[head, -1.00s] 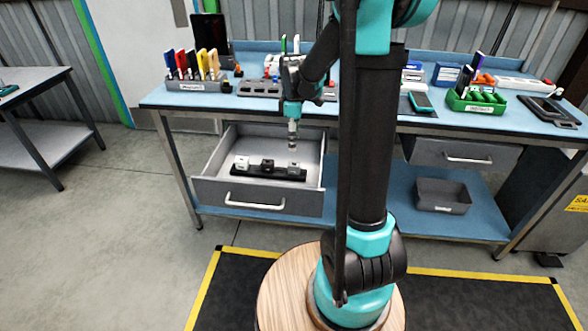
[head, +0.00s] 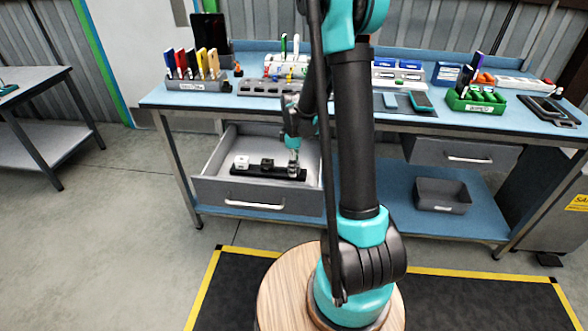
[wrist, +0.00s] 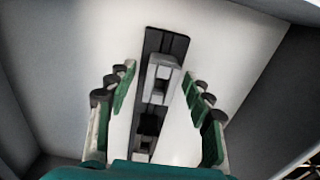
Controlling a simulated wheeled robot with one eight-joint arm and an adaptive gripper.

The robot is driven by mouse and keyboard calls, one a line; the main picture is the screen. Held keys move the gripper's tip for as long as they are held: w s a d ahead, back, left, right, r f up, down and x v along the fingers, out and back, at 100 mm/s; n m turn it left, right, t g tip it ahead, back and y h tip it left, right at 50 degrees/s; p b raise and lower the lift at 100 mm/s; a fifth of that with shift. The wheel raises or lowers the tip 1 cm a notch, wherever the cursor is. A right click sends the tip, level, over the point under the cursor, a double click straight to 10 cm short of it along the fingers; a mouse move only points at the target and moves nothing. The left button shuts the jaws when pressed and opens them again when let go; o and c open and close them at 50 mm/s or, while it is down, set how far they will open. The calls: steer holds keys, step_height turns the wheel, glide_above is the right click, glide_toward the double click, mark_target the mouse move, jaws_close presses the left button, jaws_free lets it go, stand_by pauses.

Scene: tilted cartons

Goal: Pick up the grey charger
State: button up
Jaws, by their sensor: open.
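The grey charger (wrist: 165,70) sits in the black strip holder (wrist: 173,45) inside the open drawer. In the wrist view it lies between the two green-padded fingers of my gripper (wrist: 158,78), with a gap on both sides. My gripper is open and empty. In the head view my gripper (head: 293,168) is down in the drawer at the right end of the holder (head: 252,172) and hides most of the grey charger. A black charger (head: 267,163) and a white charger (head: 242,162) sit to its left.
The drawer (head: 250,196) is pulled out, and its walls surround the holder. A grey bin (head: 442,195) stands on the lower shelf.

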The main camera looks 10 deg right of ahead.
steer(key=shift+f, duration=0.1)
jaws_close()
stand_by(0.3)
step_height(320, 180, up, 20)
stand_by(0.8)
steer(key=shift+r, duration=0.8)
stand_by(0.7)
steer(key=shift+r, duration=1.4)
